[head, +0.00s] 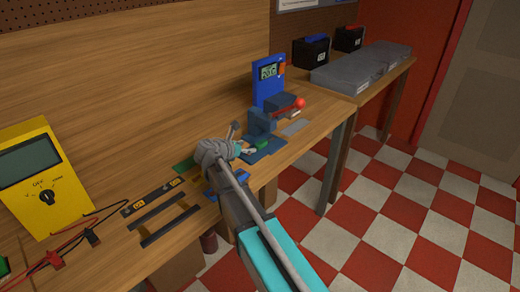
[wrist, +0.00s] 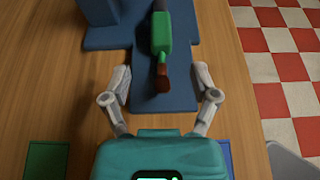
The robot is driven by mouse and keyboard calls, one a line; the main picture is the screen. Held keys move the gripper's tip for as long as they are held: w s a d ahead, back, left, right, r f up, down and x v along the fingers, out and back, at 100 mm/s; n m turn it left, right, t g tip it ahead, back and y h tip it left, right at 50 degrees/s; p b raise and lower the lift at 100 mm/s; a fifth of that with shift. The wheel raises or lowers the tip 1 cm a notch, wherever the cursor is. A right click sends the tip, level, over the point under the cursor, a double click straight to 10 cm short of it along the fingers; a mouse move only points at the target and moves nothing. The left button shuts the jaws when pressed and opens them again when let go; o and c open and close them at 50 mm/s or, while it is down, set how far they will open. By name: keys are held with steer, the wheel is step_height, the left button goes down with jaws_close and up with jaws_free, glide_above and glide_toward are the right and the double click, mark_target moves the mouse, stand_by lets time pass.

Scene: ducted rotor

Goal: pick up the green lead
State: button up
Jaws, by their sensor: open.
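The green lead (wrist: 161,38) lies on a dark blue fixture (wrist: 210,85) on the workbench. It has a green body and a brown end that points towards my gripper (wrist: 161,76). My gripper is open and empty. In the wrist view its fingers stand on either side of the lead's brown end, apart from it. The height between gripper and lead is hard to tell.
A blue meter (head: 268,82) and a vise-like block with a red ball (head: 300,103) stand behind the lead. A yellow multimeter (head: 45,180) with red and black leads is at the left. Grey cases (head: 350,72) lie on the far bench. Checkered floor lies beyond the bench edge.

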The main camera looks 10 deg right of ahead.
mark_target(257, 145)
steer(key=shift+x, duration=1.1)
steer(key=shift+d, duration=0.1)
steer(key=shift+b+x, duration=1.15)
steer(key=shift+x, duration=1.35)
jaws_close()
